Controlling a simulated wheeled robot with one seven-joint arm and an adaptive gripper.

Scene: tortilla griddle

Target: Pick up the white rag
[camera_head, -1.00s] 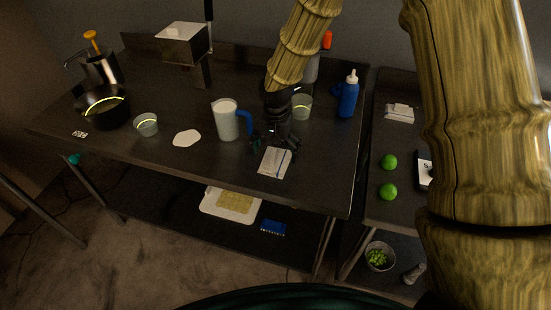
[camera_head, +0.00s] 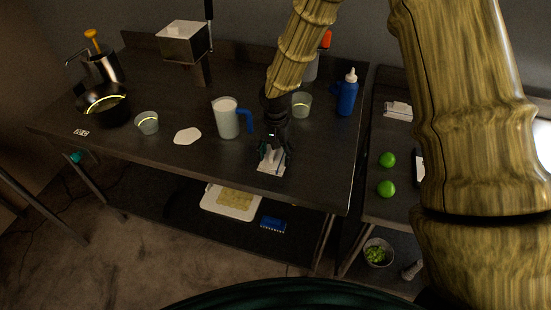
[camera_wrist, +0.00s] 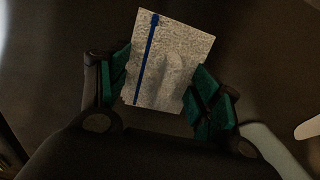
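The white rag (camera_head: 270,167), with a blue stripe, lies on the dark table near its front edge, partly hidden under my gripper. In the wrist view the rag (camera_wrist: 172,62) lies flat between my gripper's two green-padded fingers (camera_wrist: 158,95), which are spread to either side of it. In the head view my gripper (camera_head: 274,152) points down over the rag. The fingers are open. I cannot tell whether the fingertips touch the table. Another whitish folded cloth (camera_head: 398,111) lies on the right-hand table.
A flat white disc (camera_head: 187,136) lies to the left. A blue bottle (camera_head: 346,97) stands at the right back. Two limes (camera_head: 387,175) lie on the right table.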

